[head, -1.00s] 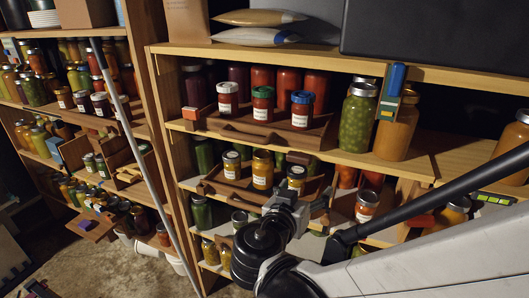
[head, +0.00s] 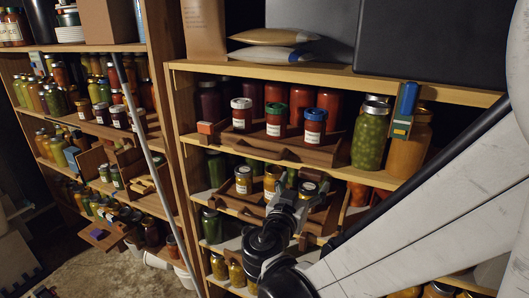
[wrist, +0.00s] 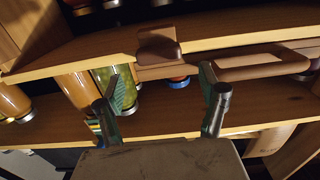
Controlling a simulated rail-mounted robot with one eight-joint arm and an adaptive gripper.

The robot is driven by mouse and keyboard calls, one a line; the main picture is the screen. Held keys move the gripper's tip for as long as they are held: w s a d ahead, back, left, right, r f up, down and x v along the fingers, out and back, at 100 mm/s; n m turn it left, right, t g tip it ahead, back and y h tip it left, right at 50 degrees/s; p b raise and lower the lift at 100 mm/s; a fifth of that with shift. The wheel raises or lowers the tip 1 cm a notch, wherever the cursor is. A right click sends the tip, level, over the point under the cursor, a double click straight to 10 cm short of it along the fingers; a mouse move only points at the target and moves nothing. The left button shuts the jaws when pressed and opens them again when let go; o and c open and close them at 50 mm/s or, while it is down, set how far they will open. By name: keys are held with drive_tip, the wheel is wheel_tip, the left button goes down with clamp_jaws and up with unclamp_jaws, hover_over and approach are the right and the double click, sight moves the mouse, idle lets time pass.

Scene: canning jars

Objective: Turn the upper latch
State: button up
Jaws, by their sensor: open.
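The upper latch is a brown block on the front edge of the upper shelf, seen in the wrist view (wrist: 157,48), where the scene appears upside down. It sits beside the brown handle (wrist: 262,65) of the upper tray. My gripper (wrist: 162,78) is open and empty. Its two fingers spread to either side of the latch in that picture, and no contact shows. In the head view my gripper (head: 291,182) is just below the upper shelf edge, in front of the lower tray's jars. My arm hides part of that area, and the latch is hard to make out there.
A leaning pole (head: 150,150) is left of the shelf. Jars crowd the lower shelves.

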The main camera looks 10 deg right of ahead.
sight(310, 174)
drive_tip(key=shift+x, duration=2.8)
drive_tip(key=c, duration=1.2)
drive_tip(key=shift+o, duration=0.2)
